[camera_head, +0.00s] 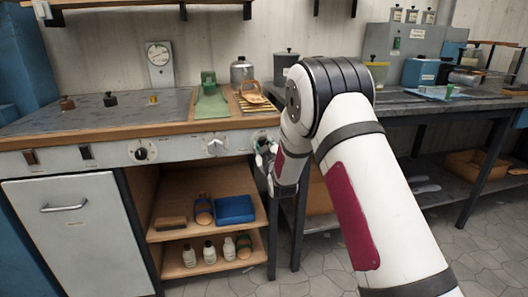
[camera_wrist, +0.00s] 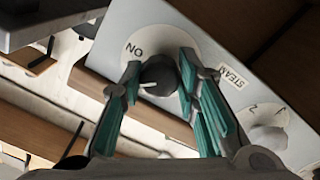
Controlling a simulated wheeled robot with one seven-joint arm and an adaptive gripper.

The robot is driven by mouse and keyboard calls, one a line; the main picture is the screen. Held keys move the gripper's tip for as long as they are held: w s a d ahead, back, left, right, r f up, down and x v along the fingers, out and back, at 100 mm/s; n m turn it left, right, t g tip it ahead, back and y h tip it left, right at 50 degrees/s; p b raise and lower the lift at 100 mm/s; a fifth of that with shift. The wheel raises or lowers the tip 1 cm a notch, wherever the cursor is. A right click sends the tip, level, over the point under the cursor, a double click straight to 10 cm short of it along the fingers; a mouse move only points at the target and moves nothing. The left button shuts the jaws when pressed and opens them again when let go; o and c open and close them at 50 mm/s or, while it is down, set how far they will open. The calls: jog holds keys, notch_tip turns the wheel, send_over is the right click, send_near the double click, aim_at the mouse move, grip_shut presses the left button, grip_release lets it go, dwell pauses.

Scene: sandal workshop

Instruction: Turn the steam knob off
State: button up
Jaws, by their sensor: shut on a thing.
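The steam knob (camera_wrist: 158,72) is a dark round knob on a pale dial on the grey front panel. In the wrist view the STEAM label (camera_wrist: 236,76) is beside it, and the dial carries upside-down lettering that reads as ON. A short pale mark shows on the knob's lower side; its exact setting is hard to tell. My gripper (camera_wrist: 160,70) has its teal-padded fingers on both sides of the knob and is shut on it. In the head view my gripper (camera_head: 264,158) is at the right end of the bench's front panel, with the knob mostly hidden behind it.
A white knob (camera_head: 215,147) and a black knob (camera_head: 140,153) are further left on the panel. The open shelf (camera_head: 172,232) below holds a blue tray (camera_head: 235,210), brushes and bottles. Another workbench (camera_head: 412,101) stands at right, behind my arm.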

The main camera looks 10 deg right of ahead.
jog(key=shift+n+y+b, duration=0.3)
jog(key=shift+n+b, duration=3.25)
jog(key=shift+n, duration=1.25)
jog(key=o, duration=1.2)
jog(key=shift+c, duration=0.2)
jog(key=s, duration=1.2)
jog(key=shift+f, duration=0.2)
jog(key=shift+d, duration=0.1)
